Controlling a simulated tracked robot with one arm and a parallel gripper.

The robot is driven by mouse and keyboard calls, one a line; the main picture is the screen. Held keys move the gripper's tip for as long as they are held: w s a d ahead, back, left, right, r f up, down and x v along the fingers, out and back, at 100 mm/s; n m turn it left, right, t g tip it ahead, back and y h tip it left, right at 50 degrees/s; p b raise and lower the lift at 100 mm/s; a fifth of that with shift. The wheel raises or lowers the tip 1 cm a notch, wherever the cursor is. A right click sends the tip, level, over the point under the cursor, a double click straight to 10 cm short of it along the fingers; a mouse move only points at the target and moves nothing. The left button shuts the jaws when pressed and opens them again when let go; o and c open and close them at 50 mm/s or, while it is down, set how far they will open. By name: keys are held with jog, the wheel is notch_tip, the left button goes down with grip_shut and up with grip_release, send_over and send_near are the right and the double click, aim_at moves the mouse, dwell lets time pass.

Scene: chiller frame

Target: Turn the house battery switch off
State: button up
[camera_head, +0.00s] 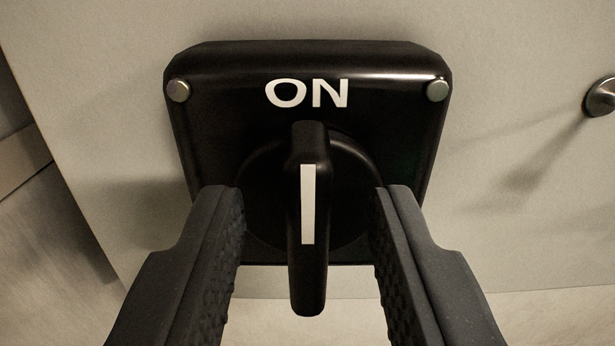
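The house battery switch (400,120) is a black box with cut corners on a pale panel. White letters at its top read ON. Its black knob (307,265) stands upright in the picture, with a white stripe running along it and its top end below the letters. My gripper (308,200) is open, with one dark ribbed finger on the left of the knob and one on the right. There is a clear gap between each finger and the knob. The lower part of the box is partly hidden behind the fingers.
The pale panel (520,140) is flat around the switch. A round metal knob or fastener (600,97) sticks out at the right edge. The panel ends on the left at a slanting edge and below the switch at a lower edge. Two screw heads (178,91) (437,91) sit on the box.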

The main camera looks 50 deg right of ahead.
jog(key=shift+w+d, duration=0.3)
jog(key=shift+d, duration=0.1)
grip_shut()
jog(key=shift+a, duration=0.2)
jog(key=shift+d, duration=0.1)
